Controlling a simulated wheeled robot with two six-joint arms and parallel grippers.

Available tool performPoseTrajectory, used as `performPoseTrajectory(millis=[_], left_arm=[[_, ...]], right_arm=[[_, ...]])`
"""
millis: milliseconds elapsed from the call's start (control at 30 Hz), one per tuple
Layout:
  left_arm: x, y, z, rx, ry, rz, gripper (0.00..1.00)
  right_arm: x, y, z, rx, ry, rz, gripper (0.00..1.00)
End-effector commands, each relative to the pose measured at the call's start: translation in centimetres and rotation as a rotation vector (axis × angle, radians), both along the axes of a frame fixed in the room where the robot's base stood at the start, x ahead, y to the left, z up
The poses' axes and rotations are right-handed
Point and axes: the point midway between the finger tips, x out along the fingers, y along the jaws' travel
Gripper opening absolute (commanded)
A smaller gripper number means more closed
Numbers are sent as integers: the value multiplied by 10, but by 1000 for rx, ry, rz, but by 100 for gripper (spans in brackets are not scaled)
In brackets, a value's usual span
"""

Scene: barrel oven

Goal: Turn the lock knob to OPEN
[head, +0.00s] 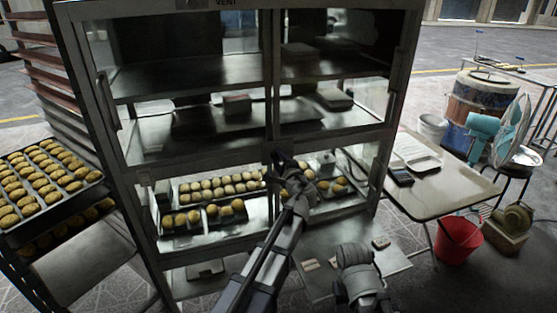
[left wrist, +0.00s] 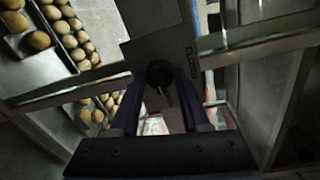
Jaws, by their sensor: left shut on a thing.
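The lock knob (left wrist: 160,73) is a dark round knob on a grey plate (left wrist: 152,48) in the left wrist view. The plate carries partly readable lettering at its right edge, upright along the side. My left gripper (left wrist: 160,88) has one finger on each side of the knob and is shut on it. In the head view my left gripper (head: 287,163) reaches the middle post of the cabinet front, and the knob is hidden behind it there. The knob's pointing direction is too dark to tell. My right gripper is not clearly seen.
The glass-fronted metal oven cabinet (head: 265,137) holds trays of buns (head: 220,186) on its lower shelf. A bun rack (head: 50,185) stands at left. At right are a folding table (head: 450,190), a red bucket (head: 458,240) and a teal fan (head: 483,128).

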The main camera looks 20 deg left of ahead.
Motion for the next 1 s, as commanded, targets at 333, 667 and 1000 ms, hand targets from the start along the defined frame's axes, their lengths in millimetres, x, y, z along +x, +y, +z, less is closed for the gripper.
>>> performPoseTrajectory(millis=[333,667,1000], left_arm=[[0,0,0,-1,1,-1,76],[-8,-5,1,0,0,-2,76],[-53,-34,5,-1,0,-3,76]], right_arm=[[0,0,0,0,0,0,50],[0,0,1,0,0,0,50],[0,0,5,0,0,0,50]])
